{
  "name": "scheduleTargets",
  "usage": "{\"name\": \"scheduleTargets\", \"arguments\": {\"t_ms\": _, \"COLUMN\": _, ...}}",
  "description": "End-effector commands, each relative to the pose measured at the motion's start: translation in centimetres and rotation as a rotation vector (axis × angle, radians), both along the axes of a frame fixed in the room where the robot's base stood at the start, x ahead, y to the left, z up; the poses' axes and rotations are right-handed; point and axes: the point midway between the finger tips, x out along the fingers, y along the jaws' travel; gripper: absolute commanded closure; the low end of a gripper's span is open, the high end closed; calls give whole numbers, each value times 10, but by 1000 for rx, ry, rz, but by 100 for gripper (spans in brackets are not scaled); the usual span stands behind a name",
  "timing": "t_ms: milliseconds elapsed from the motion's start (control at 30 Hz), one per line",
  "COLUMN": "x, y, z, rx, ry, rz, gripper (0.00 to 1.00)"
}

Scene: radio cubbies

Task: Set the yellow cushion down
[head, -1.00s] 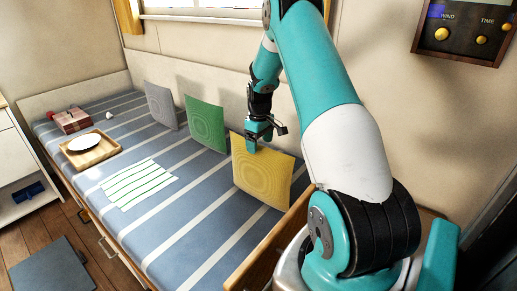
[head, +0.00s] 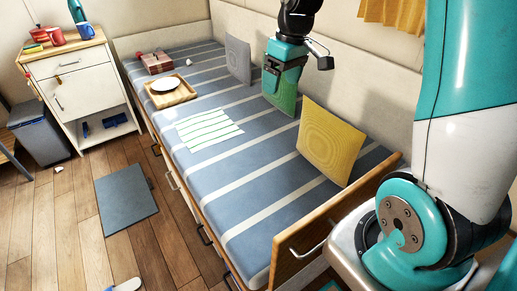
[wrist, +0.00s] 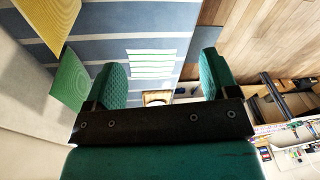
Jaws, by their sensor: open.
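The yellow cushion (head: 331,142) stands tilted on the striped bed (head: 265,205), at its near end by the wall. It also shows at the upper left of the wrist view (wrist: 47,22). My gripper (head: 281,78) is above the bed, left of the yellow cushion and apart from it, partly in front of the green cushion (head: 284,101). In the wrist view my gripper's two green fingers (wrist: 163,82) are wide apart with nothing between them. The green cushion also shows in the wrist view (wrist: 70,82), left of the fingers.
A grey cushion (head: 238,60) stands farther along the wall. A green-striped white cloth (head: 208,130) lies mid-bed, with a wooden tray (head: 186,96) and plate behind it. A wooden end board (head: 300,240) closes the near end. Bare mattress lies in front of the yellow cushion.

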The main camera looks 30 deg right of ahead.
Motion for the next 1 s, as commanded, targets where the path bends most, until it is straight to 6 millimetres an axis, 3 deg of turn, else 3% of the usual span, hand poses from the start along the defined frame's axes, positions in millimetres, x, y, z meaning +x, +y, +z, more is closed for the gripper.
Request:
{"name": "scheduleTargets", "arguments": {"t_ms": 33, "x": -25, "y": 51, "z": 16, "rx": 30, "ry": -19, "rz": 69, "gripper": 20}}
{"name": "scheduleTargets", "arguments": {"t_ms": 100, "x": -66, "y": 107, "z": 29, "rx": 79, "ry": -28, "rz": 144, "gripper": 20}}
{"name": "scheduleTargets", "arguments": {"t_ms": 200, "x": -127, "y": 161, "z": 39, "rx": 142, "ry": -24, "rz": 235, "gripper": 20}}
{"name": "scheduleTargets", "arguments": {"t_ms": 300, "x": -177, "y": 191, "z": 41, "rx": 188, "ry": -13, "rz": 302, "gripper": 20}}
{"name": "scheduleTargets", "arguments": {"t_ms": 400, "x": -208, "y": 207, "z": 41, "rx": 216, "ry": 0, "rz": 338, "gripper": 20}}
{"name": "scheduleTargets", "arguments": {"t_ms": 500, "x": -220, "y": 214, "z": 40, "rx": 226, "ry": 6, "rz": 351, "gripper": 20}}
{"name": "scheduleTargets", "arguments": {"t_ms": 833, "x": -221, "y": 214, "z": 44, "rx": 227, "ry": 7, "rz": 350, "gripper": 20}}
{"name": "scheduleTargets", "arguments": {"t_ms": 1000, "x": -220, "y": 214, "z": 73, "rx": 227, "ry": 6, "rz": 350, "gripper": 20}}
